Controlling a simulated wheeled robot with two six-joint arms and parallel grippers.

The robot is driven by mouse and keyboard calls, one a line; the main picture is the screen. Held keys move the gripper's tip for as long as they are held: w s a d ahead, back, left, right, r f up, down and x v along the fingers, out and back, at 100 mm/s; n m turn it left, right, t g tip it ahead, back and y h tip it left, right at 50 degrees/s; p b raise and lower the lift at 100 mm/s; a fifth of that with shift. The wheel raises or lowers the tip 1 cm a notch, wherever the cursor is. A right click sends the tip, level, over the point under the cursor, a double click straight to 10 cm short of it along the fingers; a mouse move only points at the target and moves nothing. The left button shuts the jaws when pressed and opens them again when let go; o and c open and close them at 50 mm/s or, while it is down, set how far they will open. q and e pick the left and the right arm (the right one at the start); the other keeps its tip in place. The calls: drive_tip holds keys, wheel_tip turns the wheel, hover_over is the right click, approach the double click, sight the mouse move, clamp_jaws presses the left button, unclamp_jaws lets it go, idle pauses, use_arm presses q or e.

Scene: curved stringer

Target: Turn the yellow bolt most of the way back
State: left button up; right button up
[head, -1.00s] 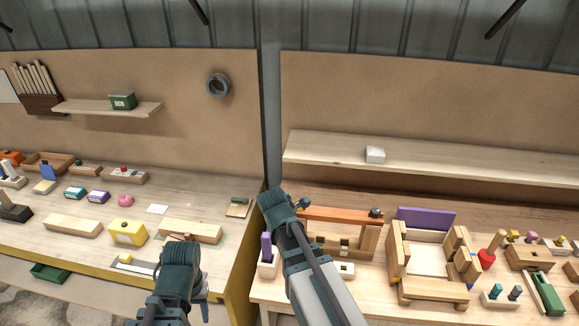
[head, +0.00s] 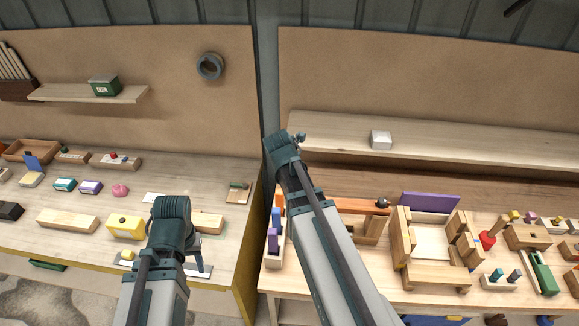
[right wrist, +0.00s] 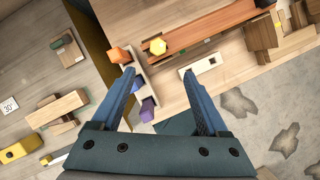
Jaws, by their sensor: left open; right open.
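The yellow bolt (right wrist: 158,46) shows its head at the left end of an orange-brown beam (right wrist: 215,28) in the right wrist view. In the head view the beam (head: 345,204) is partly behind my right arm, and the bolt is hidden. My right gripper (right wrist: 159,74) is open and empty; in the picture the bolt appears just beyond and between its fingertips, with no visible contact. My left gripper (head: 196,248) is mostly hidden behind its own wrist in the head view, over the left bench. It is open, and I see nothing in it.
A narrow rack with orange, blue and purple blocks (right wrist: 147,104) stands beside the beam's left end. A pale block with holes (right wrist: 200,67) is near the right finger. A wooden frame (head: 402,250) and purple board (head: 430,201) stand right of the beam. A shelf (head: 460,147) runs behind.

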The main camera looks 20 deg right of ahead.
drive_tip(key=b+x, duration=0.8)
drive_tip(key=x, duration=0.1)
drive_tip(key=b+x, duration=0.5)
drive_tip(key=shift+w+d+r, duration=0.1)
drive_tip(key=shift+w+r, duration=0.05)
drive_tip(key=shift+w, duration=0.2)
use_arm(q)
wheel_tip(320, 180, down, 13)
drive_tip(key=shift+w+r, duration=0.15)
drive_tip(key=shift+w, duration=0.15)
use_arm(e)
clamp_jaws()
